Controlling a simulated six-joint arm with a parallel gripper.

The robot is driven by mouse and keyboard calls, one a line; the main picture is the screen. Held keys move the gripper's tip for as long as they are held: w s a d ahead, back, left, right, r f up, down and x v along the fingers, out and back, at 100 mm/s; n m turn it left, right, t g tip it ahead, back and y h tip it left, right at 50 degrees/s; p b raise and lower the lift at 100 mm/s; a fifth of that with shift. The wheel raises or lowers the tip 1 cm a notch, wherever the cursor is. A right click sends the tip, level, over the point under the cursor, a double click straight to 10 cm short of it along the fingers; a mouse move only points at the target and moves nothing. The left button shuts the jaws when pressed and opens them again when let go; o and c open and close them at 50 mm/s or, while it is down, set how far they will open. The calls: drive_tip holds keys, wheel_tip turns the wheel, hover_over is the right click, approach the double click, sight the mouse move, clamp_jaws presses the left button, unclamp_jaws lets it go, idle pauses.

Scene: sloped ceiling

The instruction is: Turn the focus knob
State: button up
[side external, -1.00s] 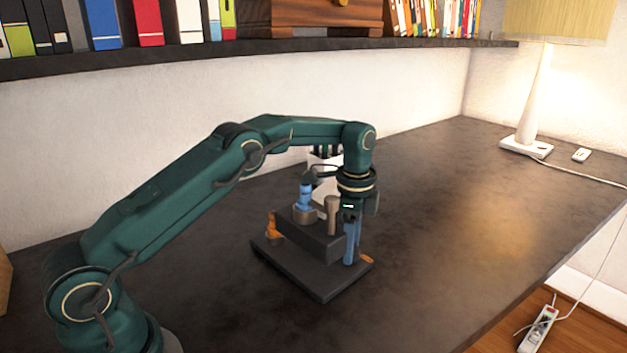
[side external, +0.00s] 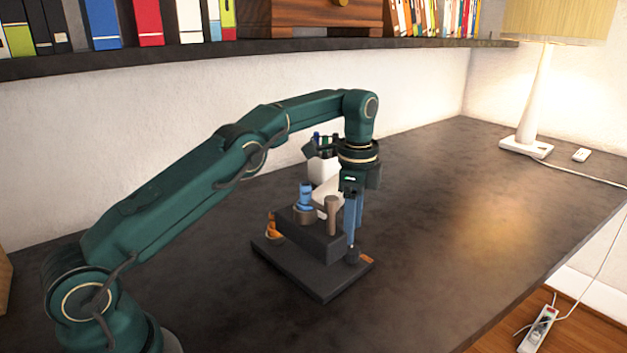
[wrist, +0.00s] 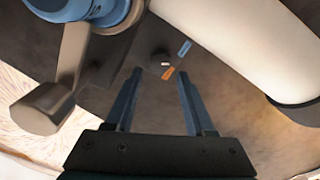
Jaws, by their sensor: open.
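The focus knob (side external: 352,255) is a small dark round knob at the front right corner of a dark base plate (side external: 312,282). In the wrist view the knob (wrist: 158,59) shows a pale mark on top, with an orange mark (wrist: 168,73) and a blue mark (wrist: 184,48) on the plate beside it. My gripper (side external: 353,238) points down just above the knob, open and empty. In the wrist view my gripper (wrist: 160,73) has its two blue fingers apart, with the knob in line with the gap.
On the stepped block beside the knob stand a blue-topped part (side external: 305,196) and a brown lever (side external: 332,212). A large white cylinder (wrist: 240,40) lies close on the right in the wrist view.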

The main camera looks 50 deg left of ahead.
sight(351, 249)
idle(0.3)
drive_tip(key=m, duration=0.3)
drive_tip(key=shift+f+m, duration=0.25)
drive_tip(key=shift+m, duration=0.05)
drive_tip(key=shift+f, duration=2.5)
clamp_jaws()
